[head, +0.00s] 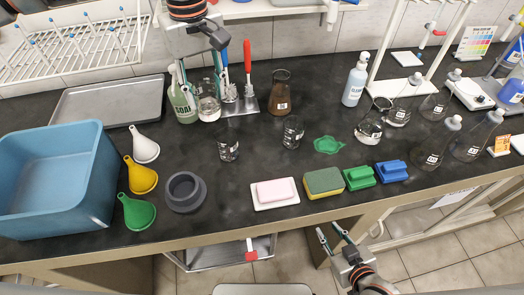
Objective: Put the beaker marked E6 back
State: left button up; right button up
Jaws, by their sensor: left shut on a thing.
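My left gripper (205,88) reaches down from the top left, at the back of the bench. It is shut on a clear glass vessel (209,109), partly hidden by the fingers; its marking is not legible. I cannot tell whether its base touches the bench. Two small glass beakers with dark marks, one (228,150) left and one (292,133) right, stand mid-bench; I cannot read E6 on either. My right gripper (331,233) is open and empty, in front of the bench edge.
A soap bottle (183,107), a tool stand (247,104) and a brown-filled flask (280,97) crowd the back. Several flasks stand right. A green puddle (328,145) lies mid-bench. A blue basin (58,180), funnels (143,178) and a grey ring (186,192) are left.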

pick_arm(q)
jog(key=d+r+n+b, duration=0.1)
jog(key=d+r+n, duration=0.45)
jog(key=d, duration=0.65)
jog(key=shift+m, duration=0.25)
jog(key=f, duration=1.8)
jog(key=shift+s+d+f, duration=0.15)
jog(key=shift+s+f, duration=0.2)
jog(key=shift+s, duration=0.05)
jog(key=o, duration=0.9)
jog(key=shift+f, duration=0.2)
jog(key=o, duration=0.4)
jog(key=shift+r, duration=0.15)
